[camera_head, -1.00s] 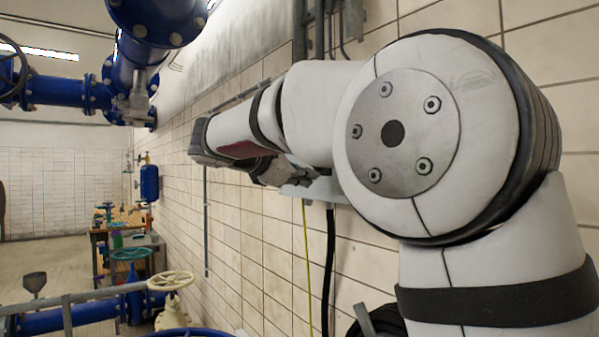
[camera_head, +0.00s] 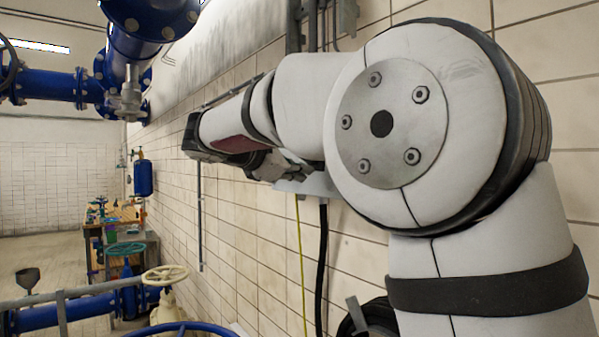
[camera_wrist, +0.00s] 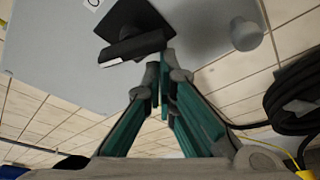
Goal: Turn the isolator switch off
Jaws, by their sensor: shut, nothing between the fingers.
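The isolator switch is a black rotary handle (camera_wrist: 136,46) on a black plate, on the front of a grey box (camera_wrist: 60,50) in the wrist view. The handle's bar lies slightly tilted across the picture, with a small white mark at its left end. My gripper (camera_wrist: 162,76) has its teal-sided fingers closed together with nothing between them. The fingertips are right by the handle's right end; I cannot tell whether they touch it. In the head view, part of the grey box (camera_head: 318,186) shows behind my arm, which hides the switch.
A grey round knob (camera_wrist: 246,34) sticks out at the box's right. A black hose coil (camera_wrist: 298,98) and a yellow cable are at the right of the wrist view. A cream handwheel (camera_head: 165,275) and blue pipes (camera_head: 62,86) stand left of the tiled wall in the head view.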

